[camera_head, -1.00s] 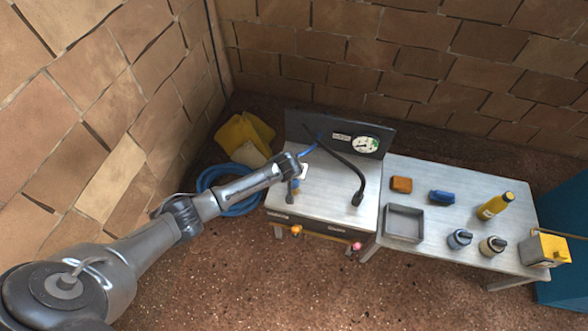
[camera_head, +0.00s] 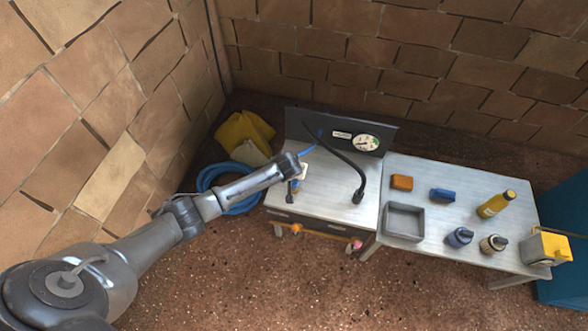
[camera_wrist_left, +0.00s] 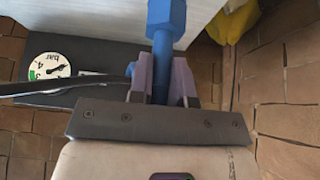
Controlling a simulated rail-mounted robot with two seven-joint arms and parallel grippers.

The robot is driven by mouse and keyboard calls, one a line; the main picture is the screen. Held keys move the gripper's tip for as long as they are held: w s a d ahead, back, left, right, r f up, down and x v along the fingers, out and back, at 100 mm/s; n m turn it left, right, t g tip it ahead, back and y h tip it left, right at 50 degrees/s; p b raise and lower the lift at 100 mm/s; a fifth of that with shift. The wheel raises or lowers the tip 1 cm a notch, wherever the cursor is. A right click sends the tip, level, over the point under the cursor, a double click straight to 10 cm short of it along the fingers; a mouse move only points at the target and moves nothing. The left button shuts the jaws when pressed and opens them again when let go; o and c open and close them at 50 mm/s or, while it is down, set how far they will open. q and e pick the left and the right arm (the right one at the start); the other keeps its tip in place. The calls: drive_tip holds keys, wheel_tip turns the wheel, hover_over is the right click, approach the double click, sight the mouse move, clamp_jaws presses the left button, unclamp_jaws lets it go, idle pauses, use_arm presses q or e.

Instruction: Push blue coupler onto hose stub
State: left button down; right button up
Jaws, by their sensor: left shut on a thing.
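My left gripper (camera_wrist_left: 162,88) is shut on the blue coupler (camera_wrist_left: 165,28). In the left wrist view its blue shaft runs between the two fingers, and a wider hex-sided end sticks out past them over the pale bench top. In the head view the gripper is over the left part of the grey bench (camera_head: 330,195), with a blue piece (camera_head: 307,150) showing behind it. A black hose (camera_head: 345,158) arches from the dark back panel to an upright fitting (camera_head: 358,196) on the bench. I cannot tell which part is the hose stub, or whether the coupler touches it. My right gripper is not in view.
A gauge (camera_head: 367,142) sits on the back panel. The right table holds a grey tray (camera_head: 404,236), an orange block (camera_head: 402,183), a blue block (camera_head: 442,195), a yellow bottle (camera_head: 496,204) and small jars. A coiled blue hose (camera_head: 240,207) and yellow cloth (camera_head: 245,132) lie left.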

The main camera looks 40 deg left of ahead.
use_arm(q)
drive_tip(key=shift+f+b, duration=0.3)
drive_tip(key=shift+f, duration=0.35)
drive_tip(key=shift+f+b, duration=0.4)
drive_tip(key=shift+f, duration=0.4)
drive_tip(key=c, duration=1)
unclamp_jaws()
drive_tip(key=shift+p+v, duration=3.2)
drive_tip(key=shift+v, duration=3.7)
